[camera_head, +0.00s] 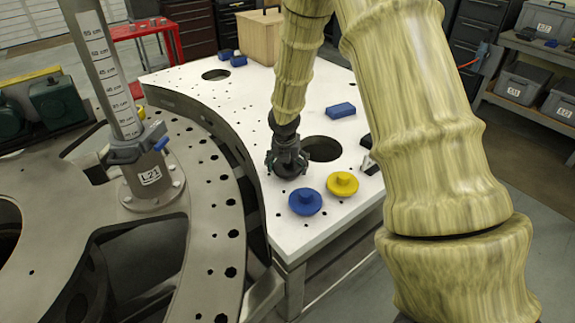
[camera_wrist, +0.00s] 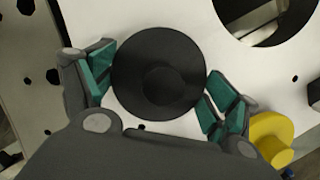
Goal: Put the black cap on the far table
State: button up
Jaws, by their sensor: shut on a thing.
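The black cap (camera_wrist: 160,76) is a round dark disc with a raised knob, seen from above in the wrist view. My gripper (camera_wrist: 158,88) has its teal-padded fingers on both sides of the cap, shut on its rim. In the head view my gripper (camera_head: 286,168) points down over the near part of the white table (camera_head: 250,105), close to its curved edge. The cap is hidden or too dark to tell from my gripper there. Whether the cap touches the tabletop is unclear.
A blue cap (camera_head: 305,201) and a yellow cap (camera_head: 342,184) lie right of my gripper. A large round hole (camera_head: 322,149) is just behind. Blue blocks (camera_head: 341,110) and a wooden box (camera_head: 261,36) stand farther back. The grey turret plate (camera_head: 215,215) with a post (camera_head: 120,100) is at left.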

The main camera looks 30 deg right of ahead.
aim_at(286, 173)
jog(key=o, duration=1.1)
jog(key=shift+f, duration=0.1)
jog(key=shift+c, duration=0.2)
jog(key=shift+r, duration=0.25)
jog(key=b+v, duration=0.2)
jog(key=v, duration=0.9)
jog(key=shift+a+r, duration=0.15)
jog(key=shift+r, duration=0.2)
jog(key=shift+s, duration=0.1)
